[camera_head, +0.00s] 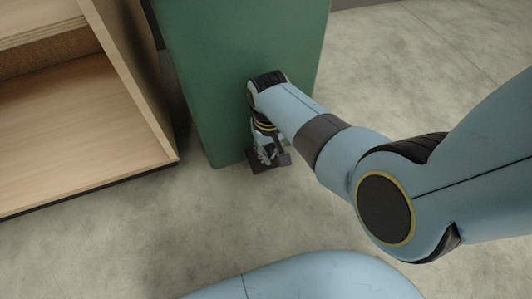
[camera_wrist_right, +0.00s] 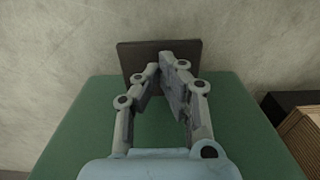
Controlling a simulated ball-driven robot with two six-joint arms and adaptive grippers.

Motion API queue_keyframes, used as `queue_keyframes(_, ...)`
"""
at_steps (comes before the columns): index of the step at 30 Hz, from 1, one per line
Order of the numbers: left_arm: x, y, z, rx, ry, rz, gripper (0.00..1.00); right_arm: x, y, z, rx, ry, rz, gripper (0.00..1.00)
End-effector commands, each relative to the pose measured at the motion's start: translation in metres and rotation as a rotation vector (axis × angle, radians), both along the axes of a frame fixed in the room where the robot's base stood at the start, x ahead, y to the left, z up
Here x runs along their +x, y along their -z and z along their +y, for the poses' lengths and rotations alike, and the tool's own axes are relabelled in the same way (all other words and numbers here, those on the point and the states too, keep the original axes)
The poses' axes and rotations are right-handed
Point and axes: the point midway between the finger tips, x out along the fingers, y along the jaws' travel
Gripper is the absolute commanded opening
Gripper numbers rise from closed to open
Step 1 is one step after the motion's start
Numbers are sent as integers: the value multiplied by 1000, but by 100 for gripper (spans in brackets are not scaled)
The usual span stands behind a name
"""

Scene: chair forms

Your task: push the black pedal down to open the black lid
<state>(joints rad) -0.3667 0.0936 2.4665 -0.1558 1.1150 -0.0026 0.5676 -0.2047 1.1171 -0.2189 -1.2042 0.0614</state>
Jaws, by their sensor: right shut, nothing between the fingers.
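The black pedal (camera_head: 262,166) sticks out at the foot of a green bin (camera_head: 215,60), just above the floor. In the right wrist view the pedal (camera_wrist_right: 130,58) is a dark flat plate beyond the fingers, against the green bin (camera_wrist_right: 75,135). My right gripper (camera_head: 268,156) points down over the pedal, close in front of the bin, and covers part of it. Its fingers (camera_wrist_right: 158,72) are shut and empty in the right wrist view. I cannot tell whether the fingertips touch the pedal. The black lid is out of view. My left gripper is not in view.
A wooden shelf unit (camera_head: 85,135) stands close to the left of the bin; its edge (camera_wrist_right: 303,130) also shows in the right wrist view. The grey floor (camera_head: 150,230) is clear in front of the bin and the shelf.

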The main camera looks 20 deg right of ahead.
Motion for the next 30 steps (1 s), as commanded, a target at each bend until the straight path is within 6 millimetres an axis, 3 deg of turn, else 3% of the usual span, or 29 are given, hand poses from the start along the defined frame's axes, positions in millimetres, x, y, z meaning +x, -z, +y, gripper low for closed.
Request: queue_keyframes(30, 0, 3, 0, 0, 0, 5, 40, -2, 49, -1, -2, -1, 3, 0)
